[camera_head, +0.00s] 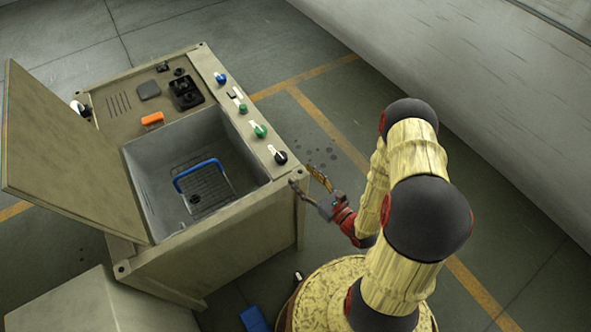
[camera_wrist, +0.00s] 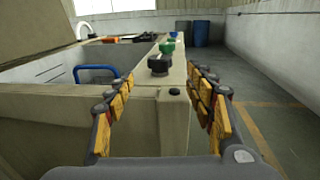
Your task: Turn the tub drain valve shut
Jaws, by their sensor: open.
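A row of knobs runs along the right rim of the tub cabinet (camera_head: 215,240). It has a black knob with a white pointer (camera_head: 280,156) at the near corner, then a green knob (camera_head: 260,130) and a blue knob (camera_head: 221,78) farther back. No label shows which one is the drain valve. My gripper (camera_head: 303,177) is open and empty just off the near right corner. In the wrist view the black knob (camera_wrist: 159,64) lies ahead between the spread fingers, apart from them, with the green knob (camera_wrist: 167,46) behind it.
The raised lid (camera_head: 70,150) stands at the left of the tub. A blue-handled basket (camera_head: 215,185) sits inside. An orange item (camera_head: 152,119) and black fittings (camera_head: 186,92) lie on the back deck. A blue object (camera_head: 254,319) is on the floor. The floor to the right is open.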

